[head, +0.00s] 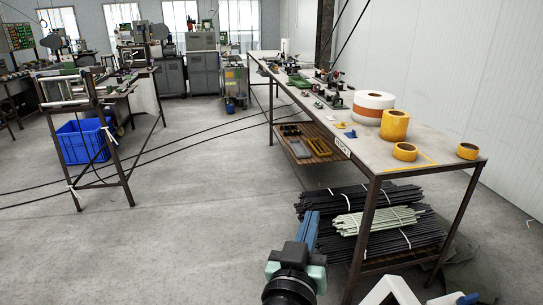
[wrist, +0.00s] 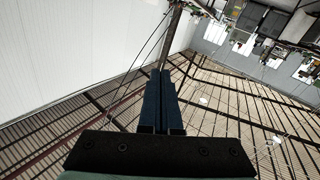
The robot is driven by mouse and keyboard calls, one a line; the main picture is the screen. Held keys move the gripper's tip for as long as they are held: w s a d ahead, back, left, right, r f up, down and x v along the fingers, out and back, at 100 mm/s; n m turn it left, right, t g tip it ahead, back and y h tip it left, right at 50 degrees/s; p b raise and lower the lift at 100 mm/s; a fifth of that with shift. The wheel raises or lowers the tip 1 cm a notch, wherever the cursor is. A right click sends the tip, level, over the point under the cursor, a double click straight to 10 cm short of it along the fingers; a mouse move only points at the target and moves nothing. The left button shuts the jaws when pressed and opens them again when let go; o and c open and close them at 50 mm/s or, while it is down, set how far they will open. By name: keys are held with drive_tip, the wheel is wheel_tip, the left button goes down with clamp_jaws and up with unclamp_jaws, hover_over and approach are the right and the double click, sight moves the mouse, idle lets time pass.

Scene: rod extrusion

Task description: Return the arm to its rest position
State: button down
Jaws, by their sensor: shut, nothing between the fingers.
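My gripper (wrist: 161,73) shows in the wrist view. Its two dark blue fingers lie side by side and closed, with nothing visible between them. The fingers point away from the camera into open air, and no object touches them. Around them the wrist view shows a white wall, roof beams and the far workshop in a strongly tilted picture. In the head view, parts of my arm show at the bottom, in front of the table's near end.
A long table (head: 434,166) on the right carries tape rolls, including a yellow roll (head: 394,125). Black rods (head: 335,245) and pale green rods (head: 375,221) lie bundled beneath. A blue crate (head: 83,141) sits under a frame at left. The middle floor is clear, apart from dark cables.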

drive_tip(key=s+a+r+t+y+p, duration=0.1)
drive_tip(key=s+a+r+t, duration=0.1)
drive_tip(key=r, duration=0.8)
drive_tip(key=s+a+r+t+y+p, duration=0.1)
drive_tip(key=s+r+t, duration=0.1)
drive_tip(key=r, duration=0.8)
drive_tip(key=s+a+r+t+y, duration=0.1)
drive_tip(key=s+a+r+t, duration=0.1)
drive_tip(key=s+r, duration=0.4)
drive_tip(key=s+a+r+n+t+y+p, duration=0.1)
drive_tip(key=s+r+t, duration=0.3)
drive_tip(key=r, duration=0.8)
drive_tip(key=shift+s+a+r+y, duration=0.35)
drive_tip(key=shift+s+y, duration=0.35)
drive_tip(key=shift+s, duration=0.55)
